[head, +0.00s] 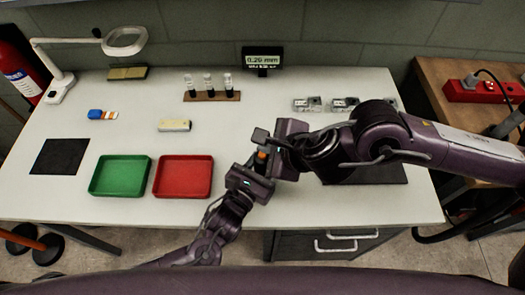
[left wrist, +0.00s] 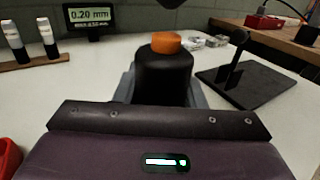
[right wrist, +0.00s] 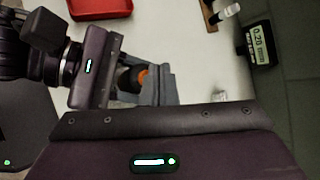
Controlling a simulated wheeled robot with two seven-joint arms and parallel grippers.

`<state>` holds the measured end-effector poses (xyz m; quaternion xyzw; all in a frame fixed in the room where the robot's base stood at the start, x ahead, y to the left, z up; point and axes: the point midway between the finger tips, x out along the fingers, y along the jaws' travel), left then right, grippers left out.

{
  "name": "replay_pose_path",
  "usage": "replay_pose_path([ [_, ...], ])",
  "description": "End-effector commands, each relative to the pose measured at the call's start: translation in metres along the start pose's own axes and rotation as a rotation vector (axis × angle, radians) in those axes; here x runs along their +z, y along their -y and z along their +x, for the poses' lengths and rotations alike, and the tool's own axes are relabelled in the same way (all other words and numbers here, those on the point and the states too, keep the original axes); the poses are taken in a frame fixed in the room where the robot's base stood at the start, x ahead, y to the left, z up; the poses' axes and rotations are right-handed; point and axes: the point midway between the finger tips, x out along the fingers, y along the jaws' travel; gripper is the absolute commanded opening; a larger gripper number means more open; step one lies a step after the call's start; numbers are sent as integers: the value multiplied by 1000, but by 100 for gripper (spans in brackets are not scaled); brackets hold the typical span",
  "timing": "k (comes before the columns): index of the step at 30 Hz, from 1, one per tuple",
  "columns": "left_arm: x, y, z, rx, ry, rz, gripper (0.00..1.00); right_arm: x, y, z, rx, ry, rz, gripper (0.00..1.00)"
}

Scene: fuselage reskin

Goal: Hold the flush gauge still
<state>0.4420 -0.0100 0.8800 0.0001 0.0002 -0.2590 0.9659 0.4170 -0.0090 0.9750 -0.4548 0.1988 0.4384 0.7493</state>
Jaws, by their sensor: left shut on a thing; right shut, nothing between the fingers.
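The flush gauge, a black cylinder with an orange top (left wrist: 165,43), stands upright between the grey fingers of my left gripper (left wrist: 163,92), which is shut on it. In the head view the gauge's orange part (head: 262,154) shows between my two grippers, above the table's front half. My left gripper (head: 257,170) comes in from below. My right gripper (head: 283,146) is shut and empty, close beside the gauge. In the right wrist view the gauge (right wrist: 142,78) is partly hidden by grey fingers; I cannot tell whether my right gripper touches it.
A green tray (head: 120,194) and a red tray (head: 158,194) lie left of my grippers. A display (head: 262,60) stands at the back, apparently reading 0.20 mm. Several vials sit in a rack (head: 212,96). A dark plate (left wrist: 245,88) lies right, partly under my right arm.

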Motion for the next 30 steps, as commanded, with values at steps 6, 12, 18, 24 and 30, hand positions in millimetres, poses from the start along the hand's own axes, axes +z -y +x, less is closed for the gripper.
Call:
replay_pose_path([
  [6,0,0,0,0,1,0,5,0,0,0,0,0,0,0],
  [12,0,0,0,0,1,0,5,0,0,0,0,0,0,0],
  [18,0,0,0,0,1,0,5,0,0,0,0,0,0,0],
  [24,0,0,0,0,1,0,5,-3,-3,3,1,-1,1,0],
  [30,0,0,0,0,1,0,5,-4,-5,6,1,0,0,0],
])
